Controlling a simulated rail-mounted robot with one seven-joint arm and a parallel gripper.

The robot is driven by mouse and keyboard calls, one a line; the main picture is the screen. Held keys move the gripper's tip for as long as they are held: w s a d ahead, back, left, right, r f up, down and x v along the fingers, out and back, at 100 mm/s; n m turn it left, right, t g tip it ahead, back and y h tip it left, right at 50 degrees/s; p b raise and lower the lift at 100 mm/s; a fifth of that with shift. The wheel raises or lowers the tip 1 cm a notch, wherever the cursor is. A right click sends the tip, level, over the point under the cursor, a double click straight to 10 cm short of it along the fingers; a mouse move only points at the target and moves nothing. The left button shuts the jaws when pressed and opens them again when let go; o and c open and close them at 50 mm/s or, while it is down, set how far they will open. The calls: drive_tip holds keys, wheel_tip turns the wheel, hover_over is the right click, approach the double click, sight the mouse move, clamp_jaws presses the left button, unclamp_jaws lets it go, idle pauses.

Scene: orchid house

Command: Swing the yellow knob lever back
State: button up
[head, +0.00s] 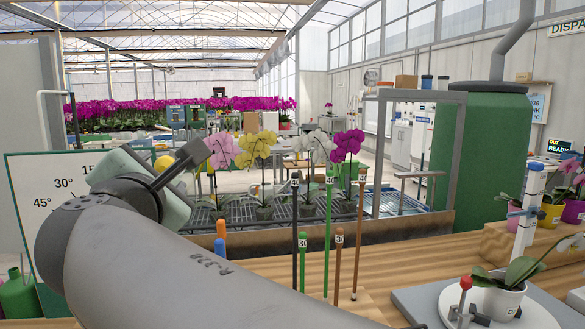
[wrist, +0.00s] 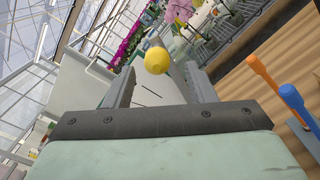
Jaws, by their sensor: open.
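The yellow knob (wrist: 157,60) shows in the wrist view between the tips of my gripper's two fingers (wrist: 159,74), with a visible gap on each side. My gripper is open and holds nothing. Whether the knob is level with the fingertips or a little beyond them, I cannot tell. In the head view the knob (head: 164,163) peeks out just above my pale green gripper body, close to a dark finger. The lever's arm below the knob is mostly hidden by my gripper and arm.
A white angle board (head: 42,178) marked 15°, 30° and 45° stands at the left, partly behind my arm. Orange and blue pegs (head: 221,238) and several numbered stakes (head: 328,230) stand upright right of my gripper. Potted orchids (head: 262,180) stand on a mesh bench behind.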

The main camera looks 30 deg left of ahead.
drive_tip(key=v, duration=1.2)
drive_tip(key=shift+s+b, duration=0.15)
drive_tip(key=shift+b, duration=0.15)
drive_tip(key=shift+d+f, duration=0.1)
drive_tip(key=shift+d, duration=0.05)
drive_tip(key=w+d+f+m+g+h+p, duration=0.25)
drive_tip(key=w+d+f+m+h, duration=0.45)
drive_tip(key=w+d, duration=0.35)
drive_tip(key=w+d+f+m+g+h+p, duration=0.1)
drive_tip(key=w+d+f+m+h+p, duration=0.2)
drive_tip(key=w+d+f+m+h, duration=0.5)
drive_tip(key=w+d+f+m+g+y+p, duration=0.1)
drive_tip(key=d+f+m+g+p, duration=0.45)
drive_tip(key=d, duration=0.85)
drive_tip(key=s+d+f+m+g+y+p, duration=0.1)
drive_tip(key=s+d+f+m+g, duration=0.3)
drive_tip(key=s+d+f+m, duration=0.6)
drive_tip(key=d+m+y, duration=0.1)
drive_tip(key=d+m, duration=0.1)
drive_tip(key=m, duration=0.2)
drive_tip(key=shift+s+d+y, duration=0.2)
drive_tip(key=shift+s+y, duration=0.05)
drive_tip(key=shift+y, duration=0.05)
